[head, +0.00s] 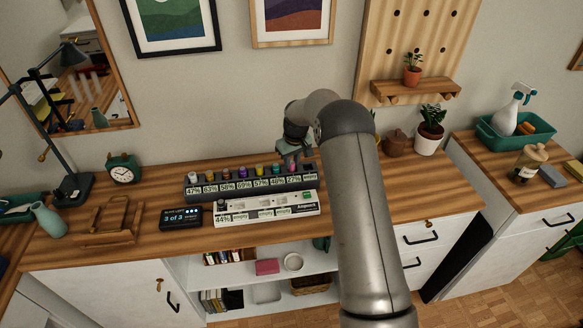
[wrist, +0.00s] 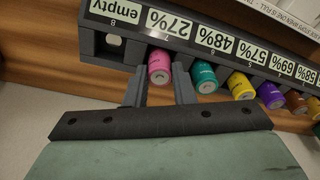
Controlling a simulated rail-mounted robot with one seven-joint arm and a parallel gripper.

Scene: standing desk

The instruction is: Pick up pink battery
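The pink battery (wrist: 160,68) stands in the dark rack (wrist: 125,52), in the slot labelled 27%, beside the end slot labelled empty. In the head view the pink battery (head: 293,167) is partly hidden under my gripper (head: 293,152). In the wrist view my gripper (wrist: 160,88) has one finger on each side of the pink battery. Narrow gaps seem to show between the fingers and the battery, so the gripper looks open around it. Whether a finger touches it is hard to see.
A teal battery (wrist: 203,77) stands close beside the right finger, then a yellow one (wrist: 240,85) and others along the row. A white dock (head: 266,209) lies in front of the rack, with a small dark display (head: 180,217) to its left. A potted plant (head: 430,130) stands to the right.

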